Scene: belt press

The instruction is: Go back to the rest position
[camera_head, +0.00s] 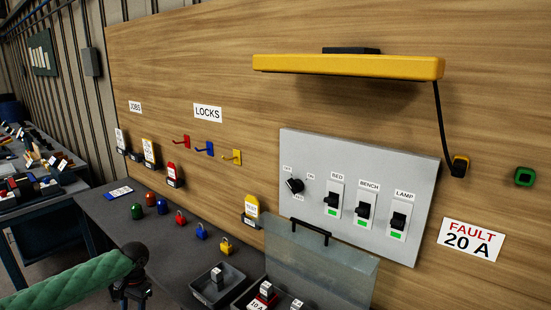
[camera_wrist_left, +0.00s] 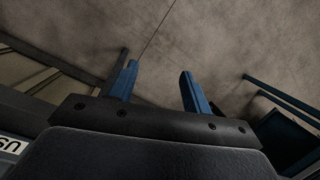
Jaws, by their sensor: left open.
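My left arm, in a green quilted sleeve, comes in at the lower left of the head view. Its black wrist is beside the front edge of the grey bench (camera_head: 165,243), and the gripper below it is mostly cut off or hidden there. In the left wrist view my left gripper (camera_wrist_left: 158,76) shows two blue fingers spread apart, with nothing between them and bare floor (camera_wrist_left: 215,35) beyond. My right gripper is in neither view.
Several coloured padlocks, including a yellow one (camera_head: 226,246), stand on the bench. Small black trays (camera_head: 203,291) and a clear cover (camera_head: 335,268) are at its front right. A switch panel (camera_head: 310,150) and a yellow lamp (camera_head: 350,66) are on the wooden wall. Another cluttered bench is at left.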

